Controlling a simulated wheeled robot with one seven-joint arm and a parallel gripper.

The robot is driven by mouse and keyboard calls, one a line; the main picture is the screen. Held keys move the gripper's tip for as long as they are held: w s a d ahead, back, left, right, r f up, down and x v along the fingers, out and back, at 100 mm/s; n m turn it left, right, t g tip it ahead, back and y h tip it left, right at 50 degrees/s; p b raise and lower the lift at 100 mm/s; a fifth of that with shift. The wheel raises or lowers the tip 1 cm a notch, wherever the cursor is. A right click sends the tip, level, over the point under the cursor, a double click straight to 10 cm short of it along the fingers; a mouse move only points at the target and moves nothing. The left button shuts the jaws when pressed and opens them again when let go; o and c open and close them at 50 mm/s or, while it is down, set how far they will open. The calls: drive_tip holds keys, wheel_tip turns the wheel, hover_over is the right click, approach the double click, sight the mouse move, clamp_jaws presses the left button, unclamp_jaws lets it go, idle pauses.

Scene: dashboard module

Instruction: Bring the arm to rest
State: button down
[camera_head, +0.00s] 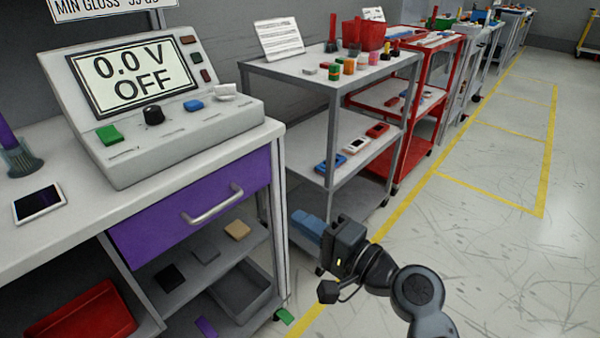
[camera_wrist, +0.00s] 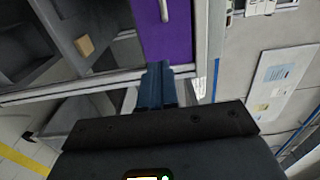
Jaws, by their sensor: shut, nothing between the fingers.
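My gripper (camera_head: 308,224) is at the lower middle of the head view, with its blue fingers pointing left toward the workbench. The fingers are shut together and hold nothing. In the wrist view the gripper (camera_wrist: 157,75) shows at the centre, in front of the purple drawer (camera_wrist: 165,30). My arm comes in from the lower right of the head view, over the floor. The dashboard module (camera_head: 150,100) stands on the workbench at the left, and its screen (camera_head: 135,75) reads "0.0 V OFF".
The purple drawer's handle (camera_head: 212,207) faces the aisle. Below are shelves with a tan block (camera_head: 237,230) and a grey tray (camera_head: 240,292). A grey cart (camera_head: 335,120) and a red cart (camera_head: 405,165) stand behind. The floor (camera_head: 500,250) at the right is clear.

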drive_tip(key=s+d+f+t+h+p, duration=0.1)
drive_tip(key=s+d+f+h+p, duration=0.3)
drive_tip(key=s+d, duration=0.55)
drive_tip(key=s+d+f+t+h+p, duration=0.25)
drive_tip(key=s+d+h, duration=0.4)
drive_tip(key=s, duration=0.65)
drive_tip(key=s+d+r+n+h+p, duration=0.2)
drive_tip(key=s+d+r+n, duration=0.1)
drive_tip(key=s+r, duration=0.5)
drive_tip(key=s+d+r+n+h+p, duration=0.1)
drive_tip(key=s+d+r+n, duration=0.3)
drive_tip(key=s+r, duration=0.5)
drive_tip(key=shift+s+d+r+n+h+p, duration=0.15)
drive_tip(key=shift+s+r+n+h+p, duration=0.2)
drive_tip(key=shift+s+p, duration=0.7)
drive_tip(key=shift+s, duration=0.2)
